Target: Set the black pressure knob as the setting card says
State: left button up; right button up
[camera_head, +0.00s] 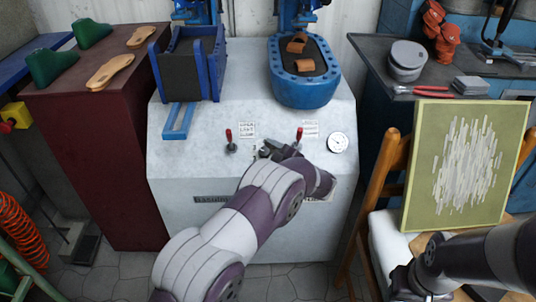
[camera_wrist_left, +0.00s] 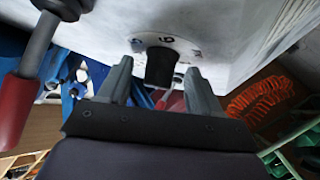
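The black pressure knob (camera_wrist_left: 160,66) stands out from a white dial face with printed numbers on the press front; a 6 is readable, but the pointer mark is not. In the head view my left gripper hides the knob. My left gripper (camera_wrist_left: 160,72) is open, with one finger on each side of the knob; I cannot tell whether they touch it. It also shows against the press front in the head view (camera_head: 268,150). Two white cards (camera_head: 247,130) (camera_head: 310,129) sit above; their print is too small to read. My right gripper (camera_head: 425,285) is low at the right, its fingers unclear.
Red-handled levers (camera_head: 229,140) (camera_head: 299,136) flank my left gripper closely. A round gauge (camera_head: 338,142) is to the right. Blue press stations (camera_head: 190,70) (camera_head: 303,88) stand on the grey press (camera_head: 190,165). A chair (camera_head: 393,165) with a green-framed panel (camera_head: 411,185) is at the right.

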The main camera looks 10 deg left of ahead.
pick_arm(q)
jog(key=p+v, duration=0.3)
jog(key=v, duration=0.9)
jog(key=shift+s+d, duration=0.2)
jog(key=shift+d, duration=0.15)
